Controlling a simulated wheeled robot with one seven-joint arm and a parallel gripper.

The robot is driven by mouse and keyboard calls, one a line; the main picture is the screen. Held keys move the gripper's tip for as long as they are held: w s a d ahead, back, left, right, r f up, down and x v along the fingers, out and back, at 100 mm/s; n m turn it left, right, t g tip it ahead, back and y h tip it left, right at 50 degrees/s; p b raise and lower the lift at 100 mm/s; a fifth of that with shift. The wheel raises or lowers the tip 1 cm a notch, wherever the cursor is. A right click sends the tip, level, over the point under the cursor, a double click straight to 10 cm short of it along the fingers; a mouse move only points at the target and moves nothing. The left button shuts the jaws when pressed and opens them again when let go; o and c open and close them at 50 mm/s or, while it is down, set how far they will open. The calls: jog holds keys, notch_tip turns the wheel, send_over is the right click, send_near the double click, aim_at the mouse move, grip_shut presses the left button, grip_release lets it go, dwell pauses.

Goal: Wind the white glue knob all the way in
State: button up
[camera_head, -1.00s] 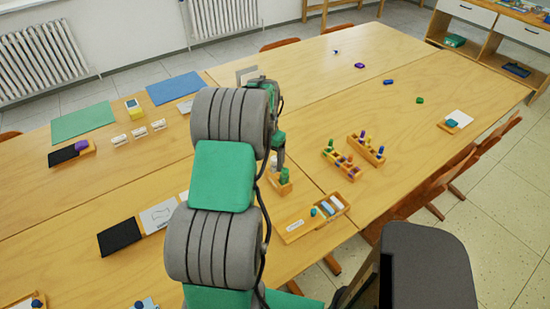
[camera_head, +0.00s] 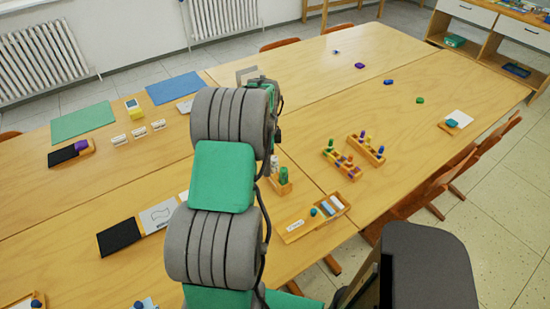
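A small wooden holder (camera_head: 281,186) stands on the near table, just right of my arm. In it are an upright white glue stick (camera_head: 274,164) and an upright green one (camera_head: 284,175). The white one is partly hidden by my arm. Its knob is too small or covered to make out, so I cannot tell how far in it is. My gripper is mostly hidden behind my arm, above and behind the holder. Only a dark edge of the arm's end shows, and its fingers cannot be seen.
A wooden tray (camera_head: 291,238) with small coloured pieces lies in front of the holder. Two wooden racks of coloured pegs, one of them nearer (camera_head: 341,166), stand to the right. A black pad (camera_head: 119,236) and paper lie left. The far right table is mostly clear.

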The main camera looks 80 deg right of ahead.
jog(key=shift+s+d, duration=0.95)
jog(key=shift+d, duration=0.15)
dwell(0.4)
jog(key=shift+c, duration=0.5)
jog(key=c, duration=1.5)
jog(key=shift+c, duration=0.2)
jog(key=n, duration=0.5)
jog(key=shift+n, duration=0.4)
jog(key=n, duration=0.5)
jog(key=shift+n, duration=0.4)
jog(key=o, duration=1.6)
jog(key=shift+o, duration=0.2)
